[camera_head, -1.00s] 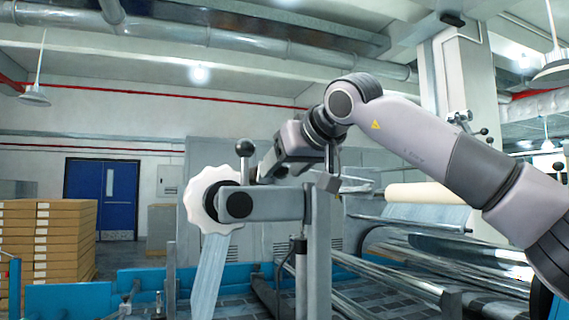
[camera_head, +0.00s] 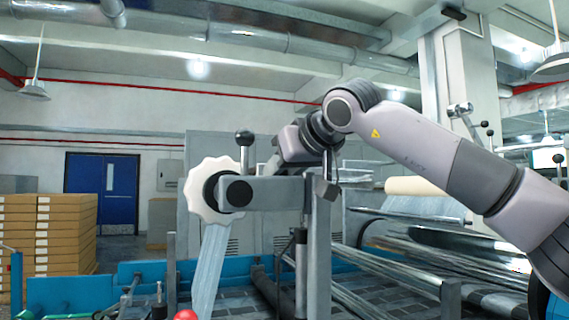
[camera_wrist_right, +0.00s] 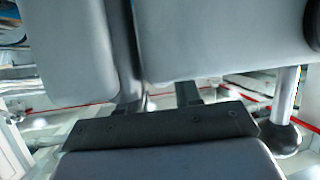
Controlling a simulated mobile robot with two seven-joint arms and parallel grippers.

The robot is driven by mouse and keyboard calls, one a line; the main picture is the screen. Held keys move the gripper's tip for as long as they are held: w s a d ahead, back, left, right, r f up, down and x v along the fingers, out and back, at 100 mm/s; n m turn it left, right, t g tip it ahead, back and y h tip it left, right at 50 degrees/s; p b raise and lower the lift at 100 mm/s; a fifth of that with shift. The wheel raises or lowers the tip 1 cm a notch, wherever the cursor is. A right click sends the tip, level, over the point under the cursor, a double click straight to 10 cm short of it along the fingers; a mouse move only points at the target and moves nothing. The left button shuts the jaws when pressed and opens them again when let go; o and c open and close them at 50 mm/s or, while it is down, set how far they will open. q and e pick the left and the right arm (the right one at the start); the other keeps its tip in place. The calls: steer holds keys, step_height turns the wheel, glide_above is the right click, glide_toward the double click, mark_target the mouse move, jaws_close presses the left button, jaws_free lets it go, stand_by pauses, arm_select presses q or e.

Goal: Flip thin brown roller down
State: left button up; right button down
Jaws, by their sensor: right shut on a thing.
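No roller in view is clearly thin and brown. The nearest match is a cream-tan roller (camera_head: 412,186) lying level behind my right arm, at the right. My right gripper (camera_head: 268,170) is behind the grey bracket arm (camera_head: 270,190) of the machine, its tips partly hidden. In the right wrist view, its dark fingers (camera_wrist_right: 160,95) press against large grey parts (camera_wrist_right: 220,45) that fill the picture. It is shut on a grey machine part; exactly which part I cannot tell. My left gripper is not in view.
A white scalloped wheel (camera_head: 208,190) with a film strip (camera_head: 208,270) hangs on the bracket. A black-knobbed lever (camera_head: 244,150) stands above it. A red ball (camera_head: 186,315) shows at the bottom edge. Shiny rollers (camera_head: 400,262) run at the right. Boxes (camera_head: 50,230) stand far left.

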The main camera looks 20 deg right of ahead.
steer(key=shift+f, duration=0.1)
steer(key=c, duration=0.8)
jaws_free()
steer(key=shift+a, duration=0.1)
steer(key=shift+b+v, duration=0.6)
steer(key=shift+v, duration=3.05)
